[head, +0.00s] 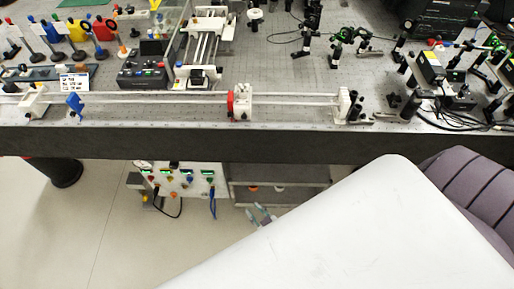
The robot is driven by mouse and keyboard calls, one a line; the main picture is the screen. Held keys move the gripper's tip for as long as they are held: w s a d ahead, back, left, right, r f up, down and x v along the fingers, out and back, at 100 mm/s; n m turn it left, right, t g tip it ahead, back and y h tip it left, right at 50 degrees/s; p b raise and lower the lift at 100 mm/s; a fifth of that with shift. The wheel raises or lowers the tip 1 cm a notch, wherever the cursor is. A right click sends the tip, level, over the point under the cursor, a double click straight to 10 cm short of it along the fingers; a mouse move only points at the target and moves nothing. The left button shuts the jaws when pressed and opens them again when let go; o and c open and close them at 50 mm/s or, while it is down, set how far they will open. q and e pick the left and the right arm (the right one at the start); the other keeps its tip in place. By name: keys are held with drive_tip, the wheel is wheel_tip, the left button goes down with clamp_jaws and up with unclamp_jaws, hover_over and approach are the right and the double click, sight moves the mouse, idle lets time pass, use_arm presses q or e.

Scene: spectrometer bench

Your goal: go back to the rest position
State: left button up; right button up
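My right gripper (262,214) shows small in the head view, below the front edge of the bench (230,145). Its fingertips stand a little apart with nothing seen between them. A large white link of my own arm covers the lower right of the picture and hides the rest of that gripper. My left gripper is not in view.
The bench carries a long rail with a red-and-white mount (240,102), a blue clamp (74,104), a control box (142,75) and optics with cables at right. Below stand a panel with cables (188,182) and a shelf (280,184). Floor at lower left is clear.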

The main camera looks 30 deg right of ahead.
idle(0.4)
drive_tip(key=s+d+f+g, duration=0.1)
drive_tip(key=s+f+g, duration=0.5)
drive_tip(key=s+f, duration=0.65)
drive_tip(key=s+d+f+g, duration=0.2)
drive_tip(key=s+f, duration=0.2)
drive_tip(key=s, duration=0.3)
drive_tip(key=s+d+f+g, duration=0.2)
drive_tip(key=s+f+g, duration=0.1)
drive_tip(key=s, duration=0.5)
drive_tip(key=shift+d+f+g+h+b, duration=0.3)
drive_tip(key=shift+d+f+h+b, duration=0.05)
drive_tip(key=shift+d+f+h, duration=0.05)
drive_tip(key=shift+s, duration=0.1)
